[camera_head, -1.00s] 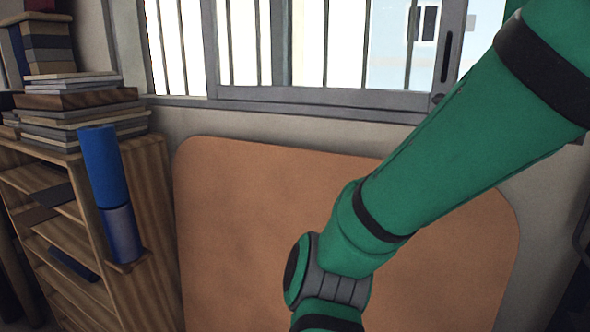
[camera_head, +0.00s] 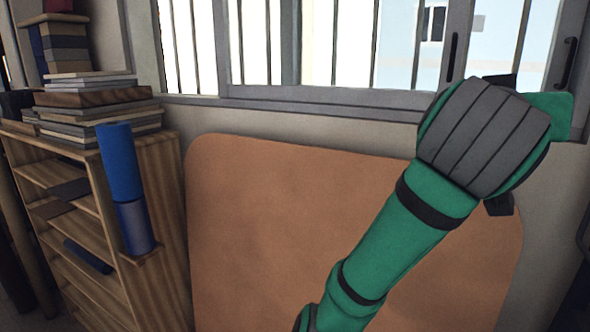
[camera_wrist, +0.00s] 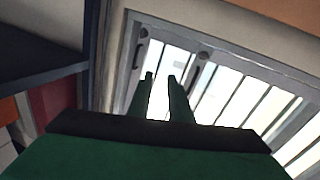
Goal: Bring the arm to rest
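My arm (camera_head: 440,200) shows in the head view as green links with grey and black bands, in front of a brown panel. Its lower part runs out of the bottom of the picture. My gripper is not clearly seen in the head view. In the wrist view my gripper (camera_wrist: 160,82) shows two green fingers with dark tips, apart from each other, with nothing between them. Behind the fingers is the barred window (camera_wrist: 225,95).
A wooden shelf (camera_head: 165,235) stands at the left, with stacked books (camera_head: 95,105) on top and a blue cylinder (camera_head: 120,165) at its side. A large brown rounded panel (camera_head: 260,220) stands against the wall under the window (camera_head: 300,45).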

